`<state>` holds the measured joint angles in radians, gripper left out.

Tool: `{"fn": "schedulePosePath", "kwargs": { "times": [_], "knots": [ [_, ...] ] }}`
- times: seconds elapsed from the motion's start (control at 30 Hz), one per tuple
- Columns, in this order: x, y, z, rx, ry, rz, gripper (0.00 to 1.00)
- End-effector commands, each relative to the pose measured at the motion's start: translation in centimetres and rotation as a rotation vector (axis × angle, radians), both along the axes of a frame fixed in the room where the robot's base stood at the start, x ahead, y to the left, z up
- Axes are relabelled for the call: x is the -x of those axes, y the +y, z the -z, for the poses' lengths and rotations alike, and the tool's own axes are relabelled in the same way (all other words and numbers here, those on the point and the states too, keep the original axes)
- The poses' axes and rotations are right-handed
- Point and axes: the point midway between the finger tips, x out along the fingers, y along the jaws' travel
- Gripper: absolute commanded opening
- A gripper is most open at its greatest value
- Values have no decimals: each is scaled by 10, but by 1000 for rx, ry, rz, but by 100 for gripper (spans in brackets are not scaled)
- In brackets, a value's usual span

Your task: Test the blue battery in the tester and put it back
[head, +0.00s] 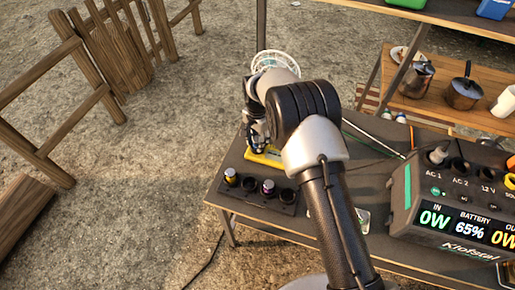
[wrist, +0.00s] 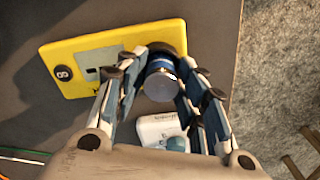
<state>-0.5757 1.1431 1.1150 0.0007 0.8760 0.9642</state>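The yellow tester (wrist: 77,67) lies on the table in the wrist view, with a grey display patch and a round black mark on its face. In the head view the tester (head: 262,158) is partly hidden by my arm. The blue battery (wrist: 160,82) is at the tester's right end, against a dark round part; I cannot tell how deep it sits. My gripper (wrist: 163,66) has a finger on each side of the battery and looks shut on it. In the head view my gripper (head: 258,145) is over the tester. A black holder (head: 256,198) with several wells holds a yellow-topped and a purple-topped battery.
A white item (wrist: 158,128) lies on the table near the tester. A large power station (head: 455,215) stands at the right of the table (head: 232,208). A wooden shelf (head: 440,108) with pots is behind. The ground at left is open, with a wooden fence.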

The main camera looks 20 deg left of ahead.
Motion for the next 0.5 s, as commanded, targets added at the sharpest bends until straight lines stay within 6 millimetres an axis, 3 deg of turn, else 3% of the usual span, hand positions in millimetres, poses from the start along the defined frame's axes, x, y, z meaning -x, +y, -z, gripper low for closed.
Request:
{"fn": "schedulePosePath", "kwargs": {
  "times": [0.03, 0.1, 0.5],
  "knots": [
    [4, -3, 7, 8, 12, 0, 45],
    [4, -4, 7, 9, 12, 0, 49],
    [4, -4, 4, 10, 14, 0, 49]
  ]
}}
